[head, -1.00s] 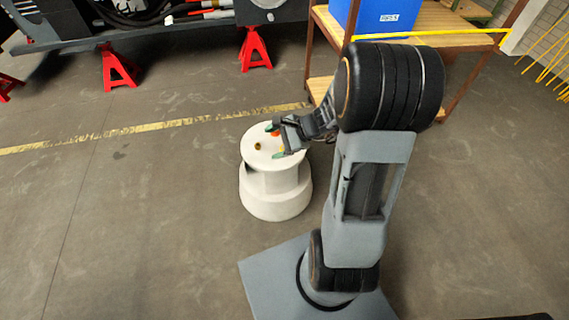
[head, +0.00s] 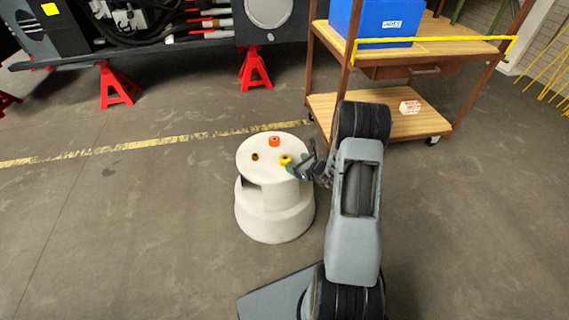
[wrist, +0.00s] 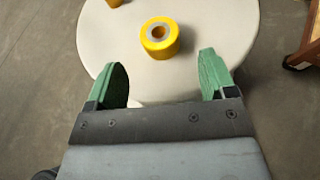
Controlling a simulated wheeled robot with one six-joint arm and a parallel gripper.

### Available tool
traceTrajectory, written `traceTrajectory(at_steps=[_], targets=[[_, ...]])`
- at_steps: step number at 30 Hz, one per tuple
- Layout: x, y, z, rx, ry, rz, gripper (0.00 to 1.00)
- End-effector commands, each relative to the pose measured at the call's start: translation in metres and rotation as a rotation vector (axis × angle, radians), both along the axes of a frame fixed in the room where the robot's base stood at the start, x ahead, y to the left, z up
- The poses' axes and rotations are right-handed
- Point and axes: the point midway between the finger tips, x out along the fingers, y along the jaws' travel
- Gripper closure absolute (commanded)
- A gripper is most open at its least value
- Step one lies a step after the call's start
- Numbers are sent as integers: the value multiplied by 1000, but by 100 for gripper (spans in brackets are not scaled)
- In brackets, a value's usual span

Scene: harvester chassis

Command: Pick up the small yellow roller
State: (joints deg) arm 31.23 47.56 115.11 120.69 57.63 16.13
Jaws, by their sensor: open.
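The small yellow roller (wrist: 160,38) stands on the white round stool (wrist: 225,30), with a grey ring around its hole in the wrist view. It also shows in the head view (head: 286,160) near the right edge of the stool top (head: 262,185). My gripper (wrist: 162,85) is open and empty. Its two green fingertips lie to either side of and short of the roller, which sits beyond them, roughly centred between them. In the head view my gripper (head: 298,170) is at the stool's right edge, close to the roller.
An orange-red piece (head: 274,141) and a dark brass-coloured piece (head: 255,157) also stand on the stool top. A wooden cart (head: 385,120) with a blue bin (head: 380,20) is behind on the right. Red jack stands (head: 118,88) are at the back left. The floor left of the stool is clear.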

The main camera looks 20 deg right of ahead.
Motion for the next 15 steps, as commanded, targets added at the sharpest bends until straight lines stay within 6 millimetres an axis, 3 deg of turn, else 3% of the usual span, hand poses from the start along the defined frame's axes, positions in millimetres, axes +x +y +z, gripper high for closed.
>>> traceTrajectory(at_steps=[8, 15], targets=[[15, 6, -8, 0, -1, 1, 23], [43, 17, -20, -1, 0, 3, 23]])
